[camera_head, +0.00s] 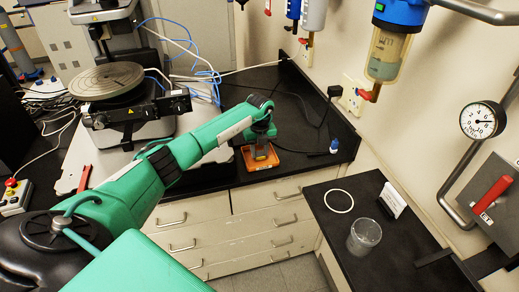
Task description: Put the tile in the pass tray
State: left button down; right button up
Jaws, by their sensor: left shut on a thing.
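My left gripper (261,151) reaches down over a small orange tray (274,165) on the black bench, near its front edge. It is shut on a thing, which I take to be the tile. The fingers and the tray's middle overlap, so the tile's outline is too small to make out. I cannot tell whether it touches the tray floor. No label on the tray can be read. My right gripper is not in view.
The stylus profiler with its round stage (106,80) stands at the left. A blue-capped vial (334,146) stands right of the tray. A lower black bench at the right holds a glass beaker (364,236) and a white ring (338,201). Wall pipes and a gauge (483,120) are far right.

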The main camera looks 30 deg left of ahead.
aim_at(260, 154)
pick_arm(q)
jog(key=shift+f, duration=0.25)
jog(key=shift+f, duration=0.1)
jog(key=c, duration=1)
grip_release()
jog(key=shift+r, duration=0.4)
notch_tip(260, 154, up, 12)
jog(key=b, duration=0.3)
jog(key=shift+f, duration=0.25)
